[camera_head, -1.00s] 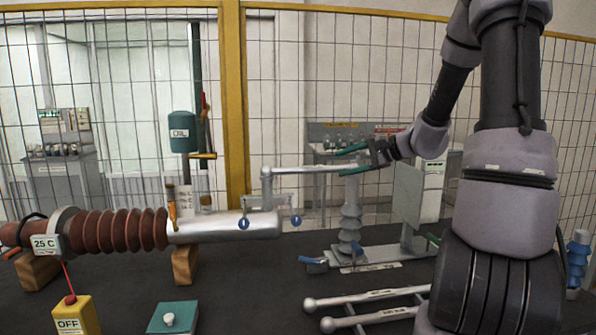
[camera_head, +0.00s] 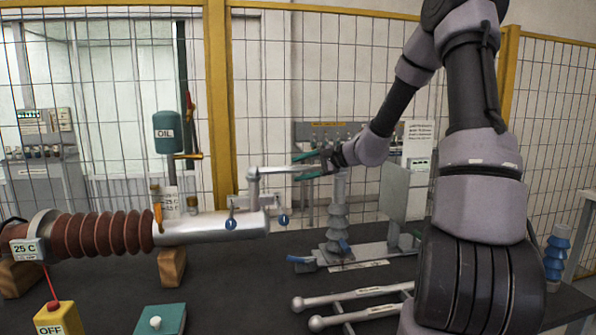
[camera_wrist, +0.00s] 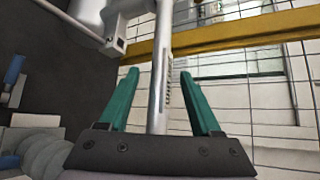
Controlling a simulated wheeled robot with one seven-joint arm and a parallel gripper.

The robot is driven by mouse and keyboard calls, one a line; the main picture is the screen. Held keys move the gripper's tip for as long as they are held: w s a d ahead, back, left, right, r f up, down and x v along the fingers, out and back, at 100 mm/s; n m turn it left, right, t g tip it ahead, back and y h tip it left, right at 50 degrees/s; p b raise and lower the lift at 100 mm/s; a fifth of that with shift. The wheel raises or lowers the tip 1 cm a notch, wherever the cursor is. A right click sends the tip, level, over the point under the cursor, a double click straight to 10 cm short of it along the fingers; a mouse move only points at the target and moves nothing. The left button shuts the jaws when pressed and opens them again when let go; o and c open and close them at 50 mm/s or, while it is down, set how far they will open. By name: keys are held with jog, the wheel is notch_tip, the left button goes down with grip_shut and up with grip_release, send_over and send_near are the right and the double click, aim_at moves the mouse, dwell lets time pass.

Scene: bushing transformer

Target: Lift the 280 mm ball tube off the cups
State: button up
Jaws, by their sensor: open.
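A thin silver tube (camera_head: 281,169) lies level, its left end at an upright metal post (camera_head: 253,186) above the silver bushing body (camera_head: 203,229). Its right part runs toward the top of a grey ribbed insulator (camera_head: 337,226). My gripper (camera_head: 302,166) is open, its green fingers above and below the tube in the head view. In the wrist view, the tube (camera_wrist: 161,70) runs between the open fingers (camera_wrist: 158,82), with a gap on both sides. Its right end and cup are hidden by my gripper. No length mark is readable on it.
A green box (camera_head: 161,320), a yellow OFF box (camera_head: 58,318) and a green OIL can (camera_head: 168,132) stand at the left. A wire fence runs behind.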

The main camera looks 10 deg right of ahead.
grip_shut()
notch_tip(320, 180, up, 10)
dwell(0.6)
jog(key=shift+r, duration=0.1)
notch_tip(320, 180, up, 5)
send_over(301, 168)
dwell(0.9)
